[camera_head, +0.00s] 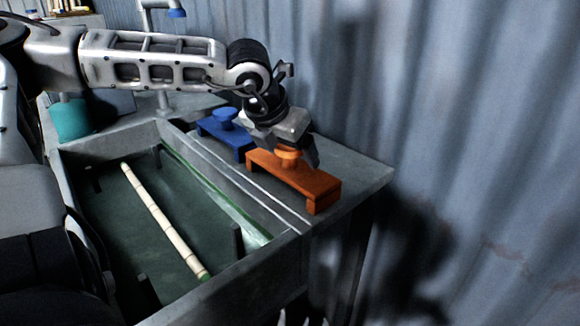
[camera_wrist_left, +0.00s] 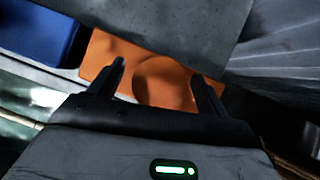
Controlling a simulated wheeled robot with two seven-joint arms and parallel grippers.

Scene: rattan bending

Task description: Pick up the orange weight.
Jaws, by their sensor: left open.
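The orange weight (camera_head: 310,184) is a flat bar with a round knob on top, lying on the grey ledge at the right of the trough. My left gripper (camera_head: 288,155) is right over it, with its fingers around the level of the knob. In the left wrist view the orange weight (camera_wrist_left: 140,65) lies under the open left gripper (camera_wrist_left: 160,85), and the round knob (camera_wrist_left: 163,82) sits between the two fingers. The fingers look apart from the knob, with nothing held. My right gripper is not in view.
A blue weight (camera_head: 228,132) of the same shape sits on the ledge behind the orange one; it also shows in the left wrist view (camera_wrist_left: 40,30). A pale rattan stick (camera_head: 160,217) lies in the water trough (camera_head: 265,284). A corrugated wall (camera_head: 450,120) stands close behind the ledge.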

